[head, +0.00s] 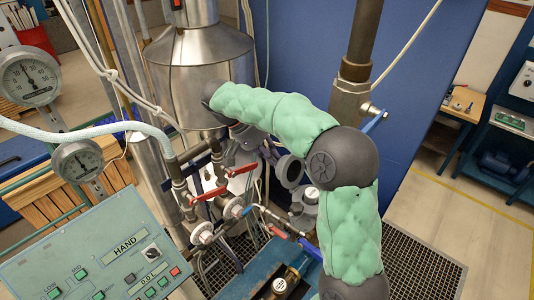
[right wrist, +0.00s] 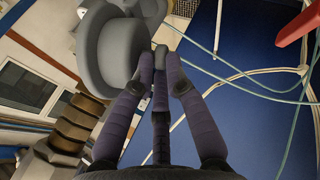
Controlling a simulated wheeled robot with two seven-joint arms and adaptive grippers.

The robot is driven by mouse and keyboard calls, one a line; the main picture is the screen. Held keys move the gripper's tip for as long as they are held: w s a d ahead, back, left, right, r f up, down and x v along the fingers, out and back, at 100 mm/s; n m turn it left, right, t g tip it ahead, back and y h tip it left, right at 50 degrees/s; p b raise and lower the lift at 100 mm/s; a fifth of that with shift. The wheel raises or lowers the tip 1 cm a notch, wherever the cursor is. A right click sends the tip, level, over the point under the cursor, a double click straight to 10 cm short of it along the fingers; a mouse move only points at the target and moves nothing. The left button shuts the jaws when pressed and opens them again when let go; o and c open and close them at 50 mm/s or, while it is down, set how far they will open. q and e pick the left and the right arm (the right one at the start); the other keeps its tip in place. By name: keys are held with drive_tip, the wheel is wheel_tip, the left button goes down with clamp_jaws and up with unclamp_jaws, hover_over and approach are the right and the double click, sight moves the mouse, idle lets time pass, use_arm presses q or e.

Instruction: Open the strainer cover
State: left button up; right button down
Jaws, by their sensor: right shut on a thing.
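A round grey strainer cover (head: 291,171) shows in the head view below my right forearm, among the pipes. In the right wrist view the grey cover (right wrist: 104,48) is large and close, at upper left. My right gripper (right wrist: 160,72) has its dark fingers closed around a small grey tab at the cover's right edge. In the head view my right gripper (head: 268,148) is mostly hidden under the green padded arm, left of the cover. The strainer's inside cannot be seen. My left gripper is not in view.
Red lever handles (head: 240,170) and pipes stand close left of the cover. A control panel (head: 105,255) is at lower left, with gauges (head: 30,78) above. A steel vessel (head: 195,65) stands behind. In the wrist view, brass hex fittings (right wrist: 76,122) sit below the cover.

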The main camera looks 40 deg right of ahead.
drive_tip(key=shift+s+a+f, duration=0.15)
drive_tip(key=shift+s+f, duration=0.15)
drive_tip(key=shift+f, duration=0.2)
drive_tip(key=c, duration=1.2)
unclamp_jaws()
drive_tip(key=shift+o, duration=0.7)
drive_tip(key=shift+s, duration=0.15)
drive_tip(key=shift+s+d+r, duration=0.3)
drive_tip(key=shift+s+d, duration=0.05)
drive_tip(key=shift+s, duration=0.05)
drive_tip(key=shift+w, duration=0.35)
drive_tip(key=v, duration=0.7)
drive_tip(key=shift+r, duration=0.2)
drive_tip(key=shift+w+a, duration=0.1)
drive_tip(key=shift+a, duration=0.05)
